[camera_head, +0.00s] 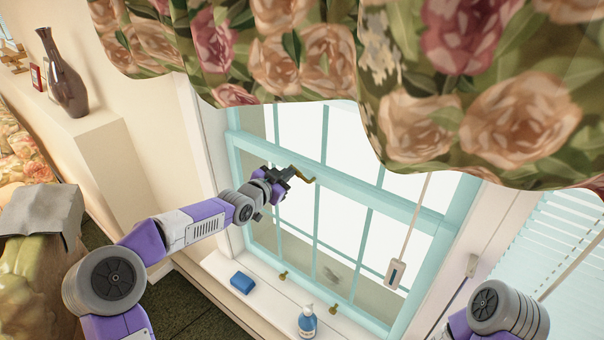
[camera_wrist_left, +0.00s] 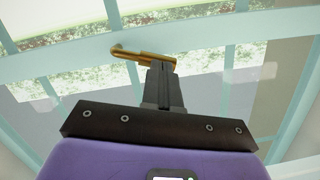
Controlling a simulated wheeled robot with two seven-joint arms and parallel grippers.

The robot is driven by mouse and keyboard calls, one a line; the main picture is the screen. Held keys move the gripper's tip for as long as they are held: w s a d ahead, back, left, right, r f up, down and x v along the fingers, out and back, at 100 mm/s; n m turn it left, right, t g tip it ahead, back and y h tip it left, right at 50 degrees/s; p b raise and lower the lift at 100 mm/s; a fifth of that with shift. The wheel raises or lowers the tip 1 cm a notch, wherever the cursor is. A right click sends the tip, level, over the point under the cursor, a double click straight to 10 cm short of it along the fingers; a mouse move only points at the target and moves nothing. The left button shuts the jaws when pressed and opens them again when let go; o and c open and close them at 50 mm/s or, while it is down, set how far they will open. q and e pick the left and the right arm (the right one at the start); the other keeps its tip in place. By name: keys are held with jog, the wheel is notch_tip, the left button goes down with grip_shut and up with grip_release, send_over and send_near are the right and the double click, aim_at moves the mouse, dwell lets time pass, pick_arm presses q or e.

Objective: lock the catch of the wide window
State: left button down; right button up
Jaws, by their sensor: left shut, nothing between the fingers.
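The wide window (camera_head: 340,178) has a pale turquoise frame and stands ahead of me, its top hidden by a floral valance. A brass catch (camera_head: 303,177) sits on its middle rail. It also shows in the left wrist view (camera_wrist_left: 140,54), its curved end pointing left. My left gripper (camera_head: 285,176) is at the catch, its fingers shut. In the left wrist view the shut fingers (camera_wrist_left: 162,82) reach up to the catch's body and overlap it; I cannot tell whether they touch. My right arm shows at the lower right, but its gripper is out of view.
The sill holds a blue sponge (camera_head: 242,283) and a blue soap bottle (camera_head: 307,322). Brass sash lifts (camera_head: 283,275) are on the lower rail. A pull cord with a grey handle (camera_head: 395,273) hangs right of the catch. A brown vase (camera_head: 65,80) stands on a ledge at left.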

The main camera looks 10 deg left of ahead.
dwell(0.9)
pick_arm(q)
jog(key=d+r+p+v, duration=0.1)
jog(key=r+p+v, duration=0.1)
jog(key=v, duration=1)
jog(key=shift+s+r, duration=0.3)
jog(key=shift+s, duration=0.05)
jog(key=shift+f, duration=0.15)
